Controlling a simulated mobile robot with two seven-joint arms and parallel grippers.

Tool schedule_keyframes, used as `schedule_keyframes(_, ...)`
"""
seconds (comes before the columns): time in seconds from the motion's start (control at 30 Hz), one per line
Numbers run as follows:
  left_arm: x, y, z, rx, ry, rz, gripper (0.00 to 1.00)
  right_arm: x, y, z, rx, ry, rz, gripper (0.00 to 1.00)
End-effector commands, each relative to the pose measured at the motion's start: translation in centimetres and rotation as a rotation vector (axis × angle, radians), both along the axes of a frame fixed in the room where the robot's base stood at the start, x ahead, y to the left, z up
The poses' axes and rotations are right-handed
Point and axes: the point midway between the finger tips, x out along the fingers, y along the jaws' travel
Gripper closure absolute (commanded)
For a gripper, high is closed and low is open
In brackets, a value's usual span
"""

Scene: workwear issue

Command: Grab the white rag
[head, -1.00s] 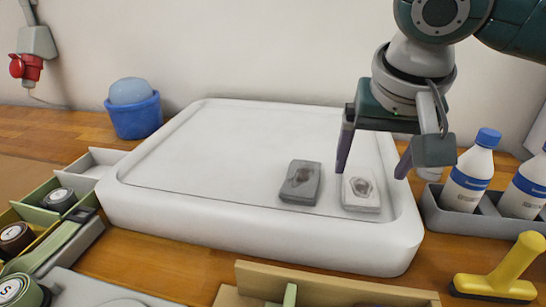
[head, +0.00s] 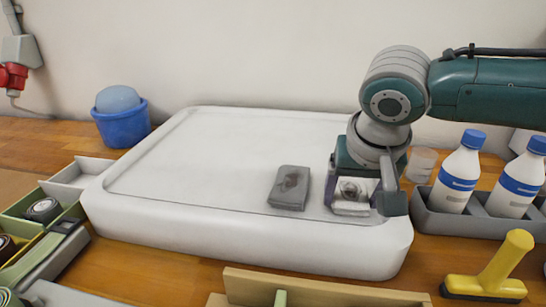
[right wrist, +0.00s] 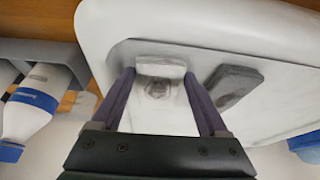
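The white rag (head: 352,190), a folded pad with a dark smudge on top, lies at the front right of the white tray-like surface (head: 230,160). It also shows in the right wrist view (right wrist: 158,92). My right gripper (right wrist: 159,75) is lowered around it in the head view (head: 358,192), with one finger on each side. The fingers are apart, and a narrow gap seems to show beside the rag. The fingertips' lower ends are partly hidden in the head view. A grey rag (head: 289,188) lies just left of the white one. My left gripper is not in view.
White bottles with blue caps (head: 457,175) stand in a grey holder at the right. A blue tub (head: 122,124) is at the back left. The surface's left and middle are clear.

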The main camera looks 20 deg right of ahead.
Motion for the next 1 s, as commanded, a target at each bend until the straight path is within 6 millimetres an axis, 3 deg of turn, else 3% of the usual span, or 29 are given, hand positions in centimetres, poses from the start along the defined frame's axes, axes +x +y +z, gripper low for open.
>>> schedule_keyframes(0.07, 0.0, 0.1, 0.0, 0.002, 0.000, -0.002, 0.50, 0.0, 0.0, 0.0, 0.000, 0.000, 0.000, 0.33)
schedule_keyframes(0.5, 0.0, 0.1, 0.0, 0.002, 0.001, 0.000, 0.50, 0.0, 0.0, 0.0, 0.000, 0.000, 0.000, 0.82)
schedule_keyframes(0.8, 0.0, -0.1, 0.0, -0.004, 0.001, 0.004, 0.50, 0.0, 0.0, 0.3, 0.001, -0.002, -0.001, 0.84)
schedule_keyframes(1.0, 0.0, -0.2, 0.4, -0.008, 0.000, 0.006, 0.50, 0.1, 0.1, 2.2, 0.002, -0.003, 0.000, 0.84)
